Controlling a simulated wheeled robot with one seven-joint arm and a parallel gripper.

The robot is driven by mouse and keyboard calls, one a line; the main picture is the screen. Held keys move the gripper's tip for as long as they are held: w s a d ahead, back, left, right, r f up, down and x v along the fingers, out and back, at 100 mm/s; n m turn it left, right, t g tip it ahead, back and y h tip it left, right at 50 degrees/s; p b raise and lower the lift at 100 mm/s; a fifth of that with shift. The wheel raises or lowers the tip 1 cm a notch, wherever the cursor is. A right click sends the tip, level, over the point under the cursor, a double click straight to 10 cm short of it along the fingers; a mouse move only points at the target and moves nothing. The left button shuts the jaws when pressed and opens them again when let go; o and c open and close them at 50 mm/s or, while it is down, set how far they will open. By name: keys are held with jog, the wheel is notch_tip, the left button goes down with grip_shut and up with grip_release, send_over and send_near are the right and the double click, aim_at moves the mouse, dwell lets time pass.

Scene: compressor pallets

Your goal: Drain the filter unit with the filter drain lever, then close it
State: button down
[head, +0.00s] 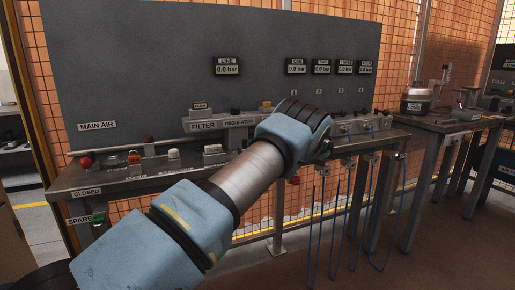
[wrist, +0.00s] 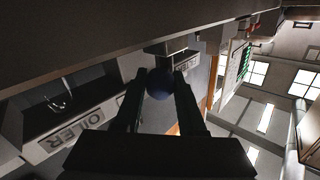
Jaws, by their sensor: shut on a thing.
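In the wrist view my gripper (wrist: 161,80) has its two dark fingers on either side of a dark blue ball knob (wrist: 159,86), shut on it. In the head view the filter label (head: 203,126) is on the bench, left of my arm's end, beside the regulator label (head: 248,122). My gripper and the knob are hidden behind my arm there.
An upside-down OILER label (wrist: 77,131) lies left of my fingers. The line display (head: 228,67) and several others on the grey panel (head: 150,70) read 0.0 bar. A red knob (head: 86,162) stands at the bench's left. Blue hoses (head: 333,215) hang right of my arm.

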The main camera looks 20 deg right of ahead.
jog(key=shift+w+d+r+n+g+y+b, duration=0.1)
jog(key=shift+w+n+g+y+b, duration=0.15)
jog(key=shift+n+g+y+b, duration=0.35)
jog(key=shift+w+n+g+y+b, duration=0.25)
jog(key=shift+n+g+b, duration=0.25)
jog(key=shift+g+b, duration=0.3)
jog(key=c, duration=0.5)
grip_release()
jog(key=shift+s+d, duration=0.1)
